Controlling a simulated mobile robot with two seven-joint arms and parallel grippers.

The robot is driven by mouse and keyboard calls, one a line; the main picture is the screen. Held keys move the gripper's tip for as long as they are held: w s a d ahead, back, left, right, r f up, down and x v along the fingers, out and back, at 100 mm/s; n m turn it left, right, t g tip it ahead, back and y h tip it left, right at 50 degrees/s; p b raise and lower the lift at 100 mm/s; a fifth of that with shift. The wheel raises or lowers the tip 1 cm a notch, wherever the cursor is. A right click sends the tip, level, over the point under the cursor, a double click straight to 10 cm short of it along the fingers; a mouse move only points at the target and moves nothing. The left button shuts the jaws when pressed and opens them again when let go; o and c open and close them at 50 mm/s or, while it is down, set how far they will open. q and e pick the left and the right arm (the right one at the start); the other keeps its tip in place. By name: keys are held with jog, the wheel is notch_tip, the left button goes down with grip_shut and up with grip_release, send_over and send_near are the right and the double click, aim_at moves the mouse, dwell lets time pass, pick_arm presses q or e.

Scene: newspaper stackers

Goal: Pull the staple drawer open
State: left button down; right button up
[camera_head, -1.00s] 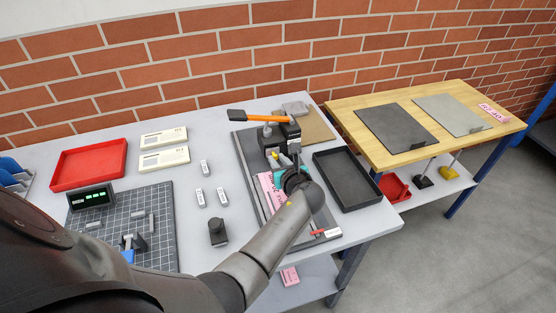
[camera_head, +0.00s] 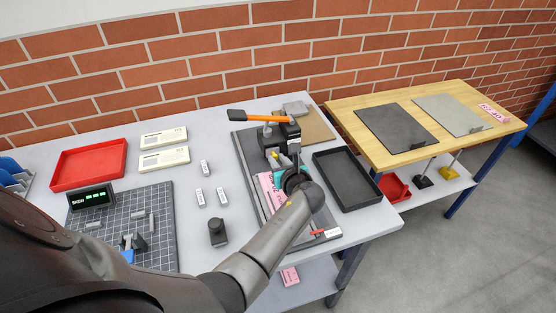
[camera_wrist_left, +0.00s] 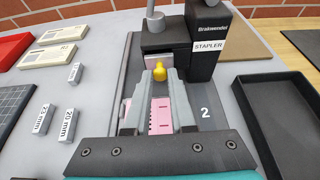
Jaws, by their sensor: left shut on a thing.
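The black stapler (camera_head: 284,137), labelled STAPLER, stands at the far end of a dark grey base; it also shows in the wrist view (camera_wrist_left: 208,42). A yellow knob (camera_wrist_left: 160,71) sits at the front of the stapler, below its head, in front of a light grey face that looks like the drawer front (camera_wrist_left: 182,60). My left gripper (camera_wrist_left: 159,77) is shut on the yellow knob, its grey fingers on either side. In the head view my left gripper (camera_head: 287,164) is partly hidden by its own wrist. How far the drawer stands out is hard to tell. My right gripper is not in view.
A pink pad (camera_head: 267,187) lies on the base under my fingers. An empty black tray (camera_head: 374,198) is close on the right. Several small labelled boxes and a dark block (camera_head: 217,232) are on the left.

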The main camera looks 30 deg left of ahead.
pick_arm(q)
jog(key=shift+s+d+p, duration=0.35)
jog(key=shift+d+p, duration=0.05)
jog(key=shift+p, duration=0.1)
jog(key=s+d+p, duration=0.2)
jog(key=s+d, duration=0.1)
jog(key=shift+s+d+p, duration=0.1)
jog(key=shift+d+p, duration=0.2)
jog(key=shift+p, duration=0.05)
jog(key=shift+s+d, duration=0.1)
jog(key=shift+d, duration=0.1)
jog(key=c, duration=0.8)
grip_release()
jog(key=shift+o, duration=0.2)
